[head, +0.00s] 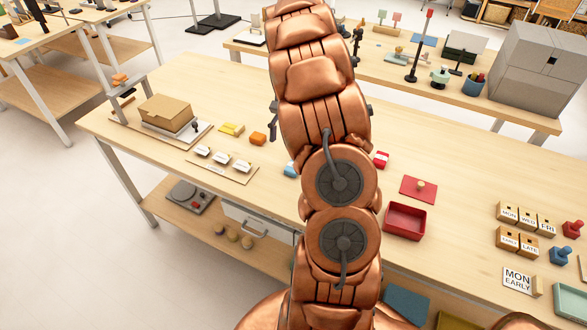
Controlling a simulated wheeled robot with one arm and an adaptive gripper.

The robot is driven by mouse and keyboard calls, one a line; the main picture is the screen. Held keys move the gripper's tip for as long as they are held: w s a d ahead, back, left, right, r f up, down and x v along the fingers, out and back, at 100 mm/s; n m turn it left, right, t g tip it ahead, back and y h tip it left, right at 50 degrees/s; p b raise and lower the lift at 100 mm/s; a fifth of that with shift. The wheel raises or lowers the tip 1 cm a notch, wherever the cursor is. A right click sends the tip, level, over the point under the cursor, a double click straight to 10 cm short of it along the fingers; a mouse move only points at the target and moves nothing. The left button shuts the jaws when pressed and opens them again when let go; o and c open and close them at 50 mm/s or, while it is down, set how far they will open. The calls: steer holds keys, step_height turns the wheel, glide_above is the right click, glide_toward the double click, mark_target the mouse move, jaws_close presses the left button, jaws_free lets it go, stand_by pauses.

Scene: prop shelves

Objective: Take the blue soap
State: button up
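A small light-blue and white block (290,169) lies on the long wooden table, just left of my copper arm. The arm covers part of it, and I cannot tell for certain that it is the blue soap. My arm rises through the middle of the head view and hides the table behind it. My gripper cannot be made out in this view.
A drawer (256,226) is below.

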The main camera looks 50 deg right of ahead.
steer(key=shift+m+y, duration=0.4)
steer(key=shift+m, duration=0.1)
steer(key=d+f, duration=0.1)
steer(key=d, duration=0.1)
steer(key=d+f, duration=0.2)
steer(key=shift+w+d+f, duration=0.15)
steer(key=shift+d+f, duration=0.05)
steer(key=shift+f, duration=0.1)
steer(key=shift+d+f, duration=0.3)
steer(key=shift+f, duration=0.15)
steer(key=shift+p+x, duration=1.6)
steer(key=shift+x, duration=2.25)
steer(key=shift+w+d, duration=0.1)
steer(key=shift+w, duration=0.1)
steer(key=c, duration=1.3)
